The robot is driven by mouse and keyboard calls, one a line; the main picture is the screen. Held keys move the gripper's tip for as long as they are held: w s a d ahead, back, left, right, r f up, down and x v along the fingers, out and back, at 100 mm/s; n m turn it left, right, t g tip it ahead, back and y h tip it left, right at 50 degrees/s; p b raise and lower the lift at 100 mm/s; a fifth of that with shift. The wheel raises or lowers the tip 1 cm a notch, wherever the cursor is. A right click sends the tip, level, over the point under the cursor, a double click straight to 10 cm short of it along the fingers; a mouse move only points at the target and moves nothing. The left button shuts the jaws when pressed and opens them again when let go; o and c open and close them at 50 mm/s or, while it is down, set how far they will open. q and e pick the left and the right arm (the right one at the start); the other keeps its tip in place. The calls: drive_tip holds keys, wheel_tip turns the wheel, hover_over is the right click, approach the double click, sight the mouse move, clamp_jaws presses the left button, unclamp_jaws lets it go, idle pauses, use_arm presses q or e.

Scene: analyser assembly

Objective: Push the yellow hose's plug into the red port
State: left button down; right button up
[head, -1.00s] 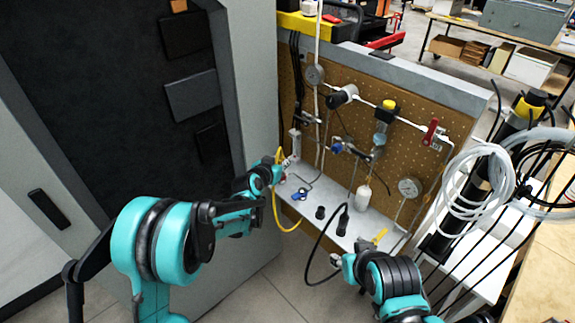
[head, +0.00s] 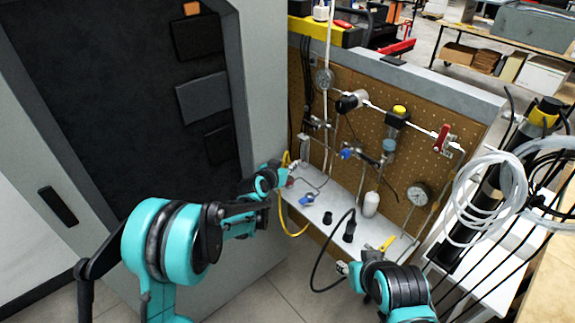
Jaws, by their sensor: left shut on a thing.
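My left gripper (head: 285,169) is at the left end of the grey shelf, in front of the pegboard, shut on the yellow hose's plug end. The yellow hose (head: 282,219) hangs in a loop below the gripper, down past the shelf's front edge. The plug itself is mostly hidden by the fingers. A small reddish spot (head: 290,182) shows just below the fingers; I cannot tell whether it is the red port, or whether the plug touches it. My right gripper (head: 344,268) is low in front of the shelf, beside a black hose (head: 316,269); its fingers are too small to read.
The pegboard (head: 370,140) carries pipes, a red-handled valve (head: 443,138) and gauges. On the shelf (head: 370,238) stand a blue fitting (head: 307,199), black caps and a white bottle (head: 371,204). A tall grey cabinet (head: 245,100) borders the left; coiled white tubing (head: 490,205) hangs at right.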

use_arm(q)
drive_tip(key=shift+w+d+f+b, duration=0.2)
drive_tip(key=shift+w+f+b, duration=0.15)
drive_tip(key=shift+f, duration=0.2)
drive_tip(key=shift+w+d+f+b, duration=0.2)
drive_tip(key=shift+w+f+b, duration=0.15)
drive_tip(key=shift+f, duration=0.15)
drive_tip(key=shift+f+b, duration=0.3)
drive_tip(key=shift+b, duration=0.05)
idle(0.8)
drive_tip(key=shift+f+b, duration=0.3)
drive_tip(key=shift+f, duration=0.1)
drive_tip(key=shift+f, duration=0.45)
idle(0.5)
drive_tip(key=c, duration=1.2)
unclamp_jaws()
